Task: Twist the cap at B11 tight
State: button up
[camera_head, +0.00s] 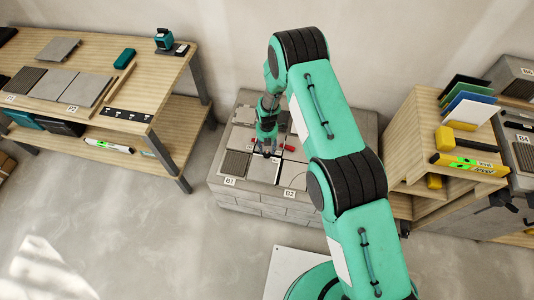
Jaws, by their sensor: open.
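My gripper (266,152) points down over the top of the grey block platform (268,201), with its dark open fingers close to the tiles. Small red pieces (287,147) that may be caps show just right of the fingers, and a bit of red shows at their left. No B11 label is readable, so I cannot tell which piece is the cap at B11. The fingertips and my arm hide part of the tiles. I cannot tell whether the fingers are around a cap or above it.
Labels B1 (230,181) and B2 (289,193) mark the platform's front edge. A wooden workbench (182,80) with tiles stands left. A wooden shelf unit (409,121) with a yellow level (468,165) stands close on the right. Bare floor lies in front at left.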

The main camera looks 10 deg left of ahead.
aim_at(267, 152)
jog(key=shift+f+b, duration=0.4)
jog(key=shift+f, duration=1.95)
grip_shut()
